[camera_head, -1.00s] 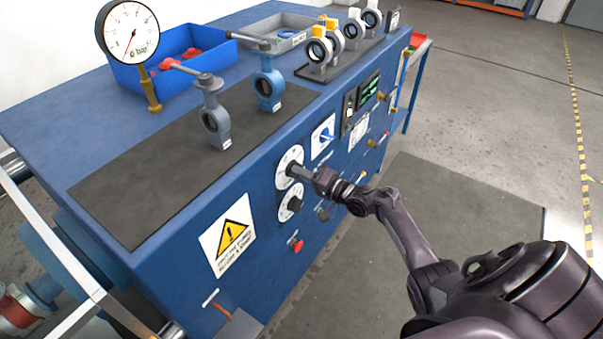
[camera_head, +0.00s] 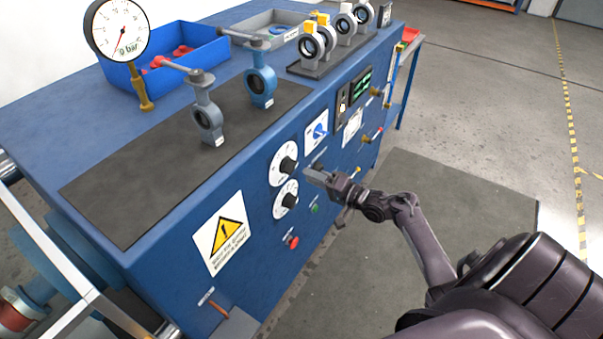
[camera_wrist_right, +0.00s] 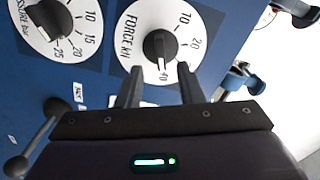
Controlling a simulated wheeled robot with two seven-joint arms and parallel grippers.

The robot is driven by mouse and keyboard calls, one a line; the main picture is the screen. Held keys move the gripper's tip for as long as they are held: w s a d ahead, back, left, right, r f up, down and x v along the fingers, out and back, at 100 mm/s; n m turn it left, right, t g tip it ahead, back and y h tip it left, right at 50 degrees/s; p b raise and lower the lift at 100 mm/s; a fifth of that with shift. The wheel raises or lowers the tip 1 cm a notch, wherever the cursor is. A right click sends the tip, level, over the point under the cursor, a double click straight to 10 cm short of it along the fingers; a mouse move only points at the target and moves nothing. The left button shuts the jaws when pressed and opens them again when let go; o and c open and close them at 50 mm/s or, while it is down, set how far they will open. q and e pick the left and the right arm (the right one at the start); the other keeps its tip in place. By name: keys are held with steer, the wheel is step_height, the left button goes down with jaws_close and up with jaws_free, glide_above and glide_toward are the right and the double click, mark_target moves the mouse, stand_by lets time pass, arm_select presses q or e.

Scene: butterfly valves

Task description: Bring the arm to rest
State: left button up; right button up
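My right gripper (camera_head: 316,174) is in front of the blue bench's control panel, beside two white dials with black knobs. The upper dial (camera_head: 279,153) and lower dial (camera_head: 281,209) are left of its fingertips in the head view. In the right wrist view my right gripper (camera_wrist_right: 160,72) has its two fingers spread with nothing between them. The dial marked FORCE kN (camera_wrist_right: 136,24) and its black knob (camera_wrist_right: 159,45) lie beyond the fingertips. Another dial, partly cut off, has its knob (camera_wrist_right: 48,18) at the upper left. My left gripper is not in view.
The blue bench (camera_head: 120,270) carries a pressure gauge (camera_head: 120,30), a grey valve (camera_head: 208,115), a blue valve (camera_head: 261,85) and a blue bin (camera_head: 150,85). A red button (camera_head: 292,242) and other controls stick out of the panel. Floor (camera_head: 460,180) right of the bench is open.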

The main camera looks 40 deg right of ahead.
steer(key=shift+v, duration=0.85)
steer(key=shift+f, duration=0.1)
steer(key=s+a+f+n+g+h+b, duration=0.1)
steer(key=s+a+f+g, duration=0.3)
steer(key=f, duration=0.6)
steer(key=s+a+f+n+g+h, duration=0.15)
steer(key=s+f, duration=0.35)
steer(key=f, duration=0.6)
steer(key=s+a+f+n+g+h+b, duration=0.15)
steer(key=s+a+f, duration=0.3)
steer(key=f, duration=0.55)
steer(key=s+a+f+n+g+h, duration=0.1)
steer(key=s+f, duration=0.4)
steer(key=s, duration=0.5)
steer(key=s+a+f+n+g+h, duration=0.1)
steer(key=s+a+f+n+g, duration=0.3)
steer(key=s, duration=0.6)
steer(key=s+a+f+n+g, duration=0.2)
steer(key=s+f, duration=0.5)
steer(key=s, duration=0.4)
steer(key=shift+a+f+n+g+h+b, duration=0.4)
steer(key=shift+a+g, duration=0.2)
steer(key=shift+g, duration=0.2)
